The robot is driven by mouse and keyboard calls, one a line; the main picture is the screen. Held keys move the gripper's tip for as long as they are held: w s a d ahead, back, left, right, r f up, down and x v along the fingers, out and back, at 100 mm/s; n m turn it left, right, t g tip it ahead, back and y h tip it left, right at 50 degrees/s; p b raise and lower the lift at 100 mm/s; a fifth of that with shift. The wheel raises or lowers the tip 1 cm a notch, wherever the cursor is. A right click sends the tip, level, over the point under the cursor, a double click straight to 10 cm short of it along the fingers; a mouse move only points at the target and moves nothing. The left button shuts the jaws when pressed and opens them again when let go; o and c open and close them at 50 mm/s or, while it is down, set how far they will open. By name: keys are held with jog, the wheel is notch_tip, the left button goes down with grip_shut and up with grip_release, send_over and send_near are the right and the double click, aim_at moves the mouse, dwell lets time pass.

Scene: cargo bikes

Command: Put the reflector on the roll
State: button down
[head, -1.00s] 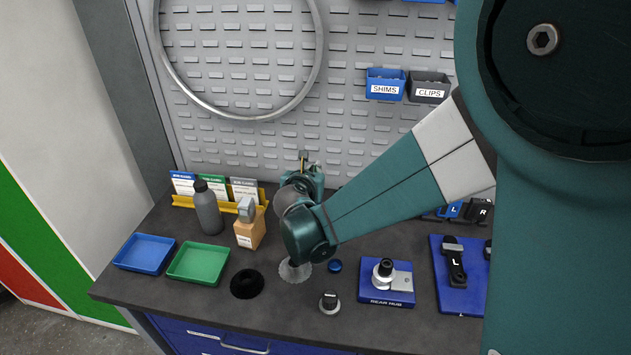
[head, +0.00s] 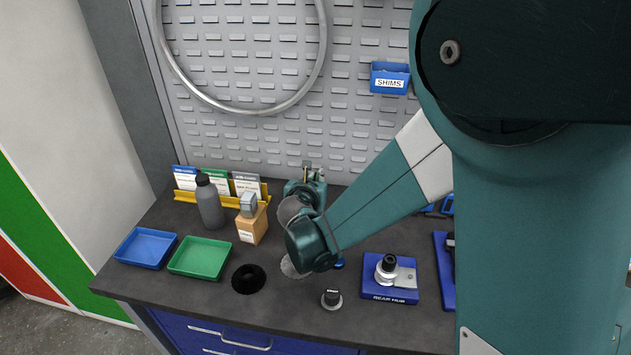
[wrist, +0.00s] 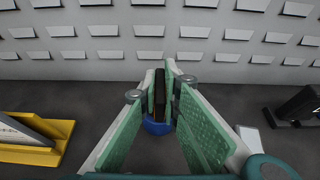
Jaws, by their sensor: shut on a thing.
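My gripper (wrist: 163,82) is shut on a narrow dark piece with an orange-brown side, which seems to be the reflector (wrist: 159,95). A rounded blue part (wrist: 157,127) shows just below it; I cannot tell whether it is joined to the piece. In the head view my gripper (head: 312,170) is over the back of the bench by the pegboard, mostly hidden behind my wrist. A black ring, likely the roll (head: 248,279), lies flat at the front of the bench, right of the green tray, with nothing seen on it.
A green tray (head: 201,258) and a blue tray (head: 146,248) lie at left. A grey bottle (head: 209,204), a wooden block (head: 252,225) and a yellow card rack (head: 185,196) stand behind. A blue hub stand (head: 390,288) and small black-topped part (head: 331,299) lie at right.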

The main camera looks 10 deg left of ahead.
jog(key=shift+f, duration=0.15)
jog(key=c, duration=2.6)
grip_release()
jog(key=shift+o, duration=0.2)
jog(key=p+v, duration=0.2)
jog(key=v, duration=1)
